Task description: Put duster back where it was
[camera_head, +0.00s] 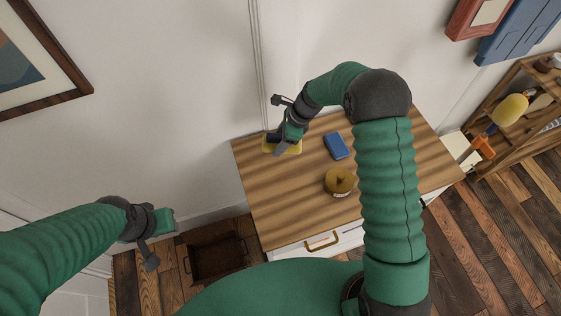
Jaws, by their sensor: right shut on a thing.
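My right gripper (281,146) is at the back left corner of the wooden table and is shut on a small dark blue and yellow object (270,139), which I take to be the duster. The gripper hides much of it. Its yellow part (294,148) shows at or just above the table top; I cannot tell whether it touches. My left gripper (152,240) is low at the left, away from the table, and its jaw opening cannot be made out.
On the table (275,205) are a blue block (337,146) and a round brown-yellow item (339,181). The table's front left is clear. A dark open crate (215,258) stands on the floor at left. A shelf (508,135) at right holds a yellow fluffy item (510,109).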

